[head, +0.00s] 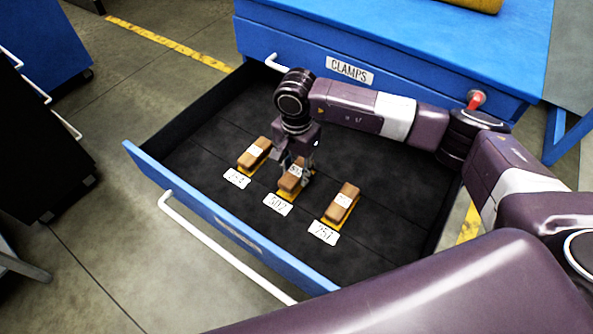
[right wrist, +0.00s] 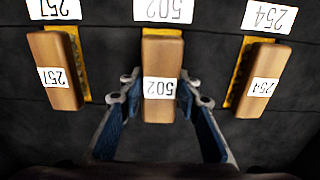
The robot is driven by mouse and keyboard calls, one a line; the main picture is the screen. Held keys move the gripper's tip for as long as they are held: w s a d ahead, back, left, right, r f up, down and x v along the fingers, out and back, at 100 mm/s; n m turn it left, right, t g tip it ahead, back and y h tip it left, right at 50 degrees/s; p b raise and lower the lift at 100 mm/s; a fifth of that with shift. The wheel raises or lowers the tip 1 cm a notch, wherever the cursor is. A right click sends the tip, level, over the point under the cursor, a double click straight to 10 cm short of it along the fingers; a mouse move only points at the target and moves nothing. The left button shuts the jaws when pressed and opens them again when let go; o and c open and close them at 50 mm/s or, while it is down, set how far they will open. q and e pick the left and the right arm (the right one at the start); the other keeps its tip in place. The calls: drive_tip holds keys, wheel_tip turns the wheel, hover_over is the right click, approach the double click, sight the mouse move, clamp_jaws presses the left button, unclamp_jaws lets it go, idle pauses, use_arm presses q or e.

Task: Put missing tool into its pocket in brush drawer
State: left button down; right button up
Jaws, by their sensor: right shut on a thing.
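The open brush drawer (head: 395,205) has a black lining with yellow pockets in a row. A brown wooden brush labelled 502 (right wrist: 162,60) is at the middle pocket, whose printed label 502 (head: 278,204) lies in front. My right gripper (right wrist: 158,97) is shut on this brush, one finger on each side. The brush lines up with its pocket and yellow shows at its end; I cannot tell whether it is fully seated. Brush 254 (head: 254,153) and brush 257 (head: 342,202) lie in the pockets on either side, by matching labels. My left gripper is not in view.
The drawer's blue front (head: 232,220) with a white handle faces the lower left. A blue cabinet with a closed CLAMPS drawer (head: 349,71) stands behind. A dark cabinet (head: 40,140) is at the left. The drawer's right part is bare.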

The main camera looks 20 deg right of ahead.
drive_tip(key=shift+f+b, duration=0.35)
drive_tip(key=shift+b, duration=0.15)
idle(0.6)
drive_tip(key=shift+d+f+b, duration=0.15)
drive_tip(key=shift+f+b, duration=0.1)
drive_tip(key=shift+b, duration=0.1)
drive_tip(key=o, duration=1.3)
drive_tip(key=shift+s, duration=0.1)
drive_tip(key=shift+d+r, duration=0.15)
drive_tip(key=shift+r, duration=0.35)
drive_tip(key=r, duration=0.5)
drive_tip(key=shift+d+r, duration=0.2)
drive_tip(key=shift+r, duration=0.2)
drive_tip(key=shift+s+r, duration=0.1)
drive_tip(key=shift+r, duration=0.4)
